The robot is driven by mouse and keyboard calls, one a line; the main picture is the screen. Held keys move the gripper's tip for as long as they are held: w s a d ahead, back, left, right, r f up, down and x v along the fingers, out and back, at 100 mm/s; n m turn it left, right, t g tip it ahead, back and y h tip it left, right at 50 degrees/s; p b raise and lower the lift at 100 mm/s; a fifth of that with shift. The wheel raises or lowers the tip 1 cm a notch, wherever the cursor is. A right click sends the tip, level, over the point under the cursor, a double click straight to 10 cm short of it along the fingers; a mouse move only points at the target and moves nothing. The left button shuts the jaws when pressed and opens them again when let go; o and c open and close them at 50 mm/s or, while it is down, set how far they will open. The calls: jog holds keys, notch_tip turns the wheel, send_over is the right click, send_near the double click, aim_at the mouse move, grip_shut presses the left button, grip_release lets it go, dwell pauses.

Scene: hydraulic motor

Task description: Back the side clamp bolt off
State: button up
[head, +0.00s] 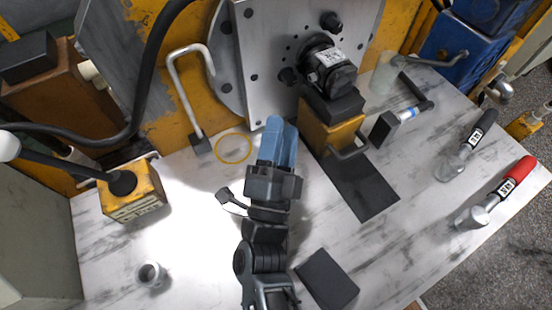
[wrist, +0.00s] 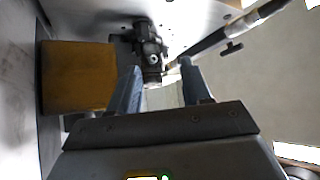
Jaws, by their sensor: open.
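The black hydraulic motor (head: 328,70) is mounted on the grey plate (head: 268,60), above a yellow block (head: 328,130) with a black top. Dark bolt heads show at its upper right (head: 331,21) and its left side (head: 288,76). I cannot tell which is the side clamp bolt. My gripper (head: 275,128) has blue fingers and is left of the yellow block, apart from the motor. In the wrist view, my gripper (wrist: 160,72) is open, with nothing between its fingers. A dark fitting (wrist: 150,48) shows beyond the fingertips, with a yellow block (wrist: 78,77) to its left.
A bent grey handle (head: 350,146) is beside the yellow block. The bench's front middle is partly clear.

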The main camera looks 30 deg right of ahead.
jog(key=s+a, duration=0.1)
jog(key=s, duration=0.1)
jog(key=s+a, duration=0.2)
jog(key=shift+a, duration=0.1)
